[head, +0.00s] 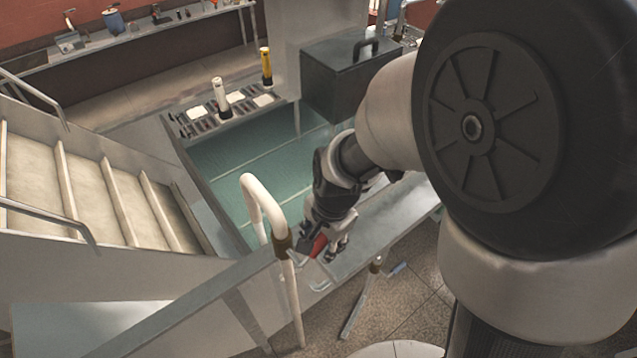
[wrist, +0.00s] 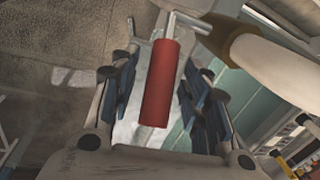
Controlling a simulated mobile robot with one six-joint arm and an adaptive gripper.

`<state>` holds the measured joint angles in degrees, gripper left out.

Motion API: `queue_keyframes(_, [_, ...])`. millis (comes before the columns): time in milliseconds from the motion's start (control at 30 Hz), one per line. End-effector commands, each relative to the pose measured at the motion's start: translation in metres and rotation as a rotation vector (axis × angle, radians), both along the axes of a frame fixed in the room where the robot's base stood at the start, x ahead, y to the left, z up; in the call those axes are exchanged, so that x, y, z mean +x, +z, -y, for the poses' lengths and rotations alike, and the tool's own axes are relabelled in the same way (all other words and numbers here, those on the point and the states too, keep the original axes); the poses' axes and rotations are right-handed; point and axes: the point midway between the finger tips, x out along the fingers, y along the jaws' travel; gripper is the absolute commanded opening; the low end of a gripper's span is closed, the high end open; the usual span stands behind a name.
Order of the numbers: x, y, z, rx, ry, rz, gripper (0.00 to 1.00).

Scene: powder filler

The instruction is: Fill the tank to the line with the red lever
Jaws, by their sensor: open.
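The red lever (wrist: 160,84) is a red cylinder grip on a thin metal rod. In the wrist view it lies between the two fingers of my gripper (wrist: 158,100), which is open with a visible gap on each side of the grip. In the head view my gripper (head: 328,238) is at the red lever (head: 318,246), beside a bent white pipe (head: 262,200) with a brown collar. The tank (head: 235,165) is a sunken teal basin behind the pipe, with a pale line across it. The fill level is hard to tell.
Metal stairs (head: 120,195) stand at the left. A dark box with a handle (head: 345,75) sits at the tank's far right. A white bottle (head: 220,97) and a yellow bottle (head: 266,66) stand on the far ledge. A metal rail (head: 190,300) runs in front.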

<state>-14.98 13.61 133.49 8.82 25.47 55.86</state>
Motion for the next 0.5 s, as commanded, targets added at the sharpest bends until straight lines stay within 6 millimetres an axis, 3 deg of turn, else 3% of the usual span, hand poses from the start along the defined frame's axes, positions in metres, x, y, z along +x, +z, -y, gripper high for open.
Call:
queue_keyframes(167, [-0.0001,0.0002,-0.0001,0.000,0.000,0.000,0.43])
queue_keyframes(500, [-0.0001,0.0004,0.0001,0.000,0.000,0.000,0.20])
